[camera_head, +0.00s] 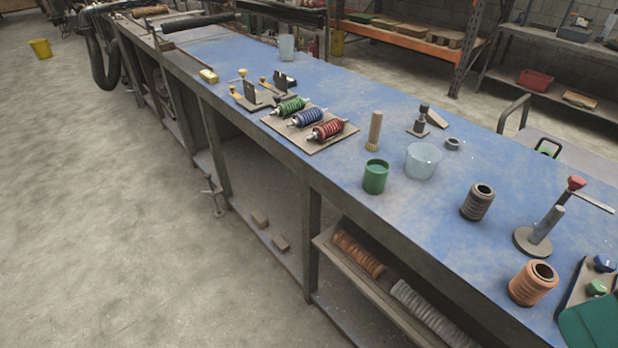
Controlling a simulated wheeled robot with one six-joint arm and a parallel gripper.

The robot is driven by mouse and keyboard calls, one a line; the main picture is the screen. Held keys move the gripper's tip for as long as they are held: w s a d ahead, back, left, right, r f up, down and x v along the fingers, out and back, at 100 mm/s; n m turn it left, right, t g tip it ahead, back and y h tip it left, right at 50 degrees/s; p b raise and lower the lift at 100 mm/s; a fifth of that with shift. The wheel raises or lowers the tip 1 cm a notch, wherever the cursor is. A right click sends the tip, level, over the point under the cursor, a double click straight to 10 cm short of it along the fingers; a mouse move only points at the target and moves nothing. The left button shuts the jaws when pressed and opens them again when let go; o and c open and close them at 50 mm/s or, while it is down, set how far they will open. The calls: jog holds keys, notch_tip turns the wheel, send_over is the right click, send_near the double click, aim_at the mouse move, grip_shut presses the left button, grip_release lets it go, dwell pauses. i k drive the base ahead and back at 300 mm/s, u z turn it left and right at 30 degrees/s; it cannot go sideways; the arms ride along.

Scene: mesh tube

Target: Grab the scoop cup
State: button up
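A small green cup (375,177) stands upright near the front edge of the blue workbench (330,100); it best fits the scoop cup, though no label shows. A wider clear tub (422,161) stands just behind it to the right, with a small visible gap. Another clear cup (286,47) stands far back on the bench. My gripper is not in view, so its state and its distance from the cup do not show.
A wooden-handled brush (374,132) stands behind the green cup. A dark ribbed spool (477,202) and an orange spool (533,283) stand to the right. A board with three coloured coils (310,125) lies left. Open floor (120,220) runs along the bench front.

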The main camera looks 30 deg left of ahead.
aim_at(377, 170)
jog(key=u, duration=2.85)
jog(key=i, duration=2.15)
jog(key=z, duration=4.15)
